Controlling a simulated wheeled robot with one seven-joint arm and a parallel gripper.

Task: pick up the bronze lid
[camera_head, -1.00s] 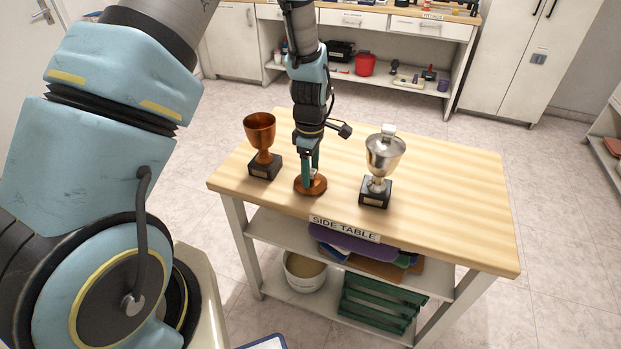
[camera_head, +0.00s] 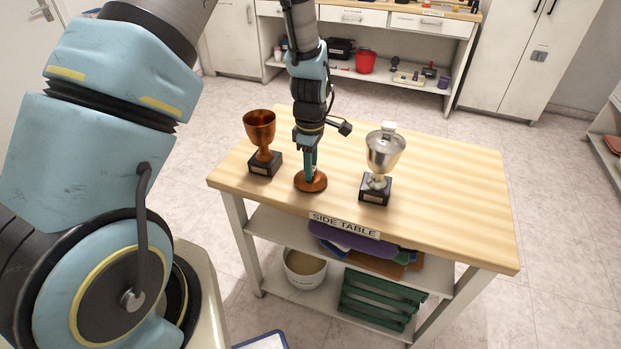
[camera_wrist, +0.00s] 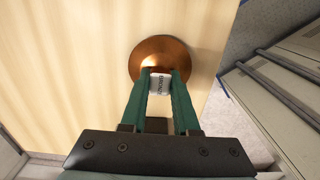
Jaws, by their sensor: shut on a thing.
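The bronze lid (camera_head: 311,183) is a round copper-coloured disc on the side table, between the two trophy cups. It also shows in the wrist view (camera_wrist: 165,48), beyond my fingertips. My gripper (camera_head: 310,172) points down over the lid. Its green fingers are closed on a small whitish labelled knob (camera_wrist: 159,82) at the lid's centre. The lid appears to rest on the tabletop; I cannot tell whether there is a gap under it.
A bronze cup (camera_head: 260,135) on a black base stands left of the lid. A silver cup (camera_head: 382,155) with its lid on stands to the right. The side table (camera_head: 450,195) is clear at its right end. Its lower shelf holds a bucket (camera_head: 304,268) and a green crate (camera_head: 380,297).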

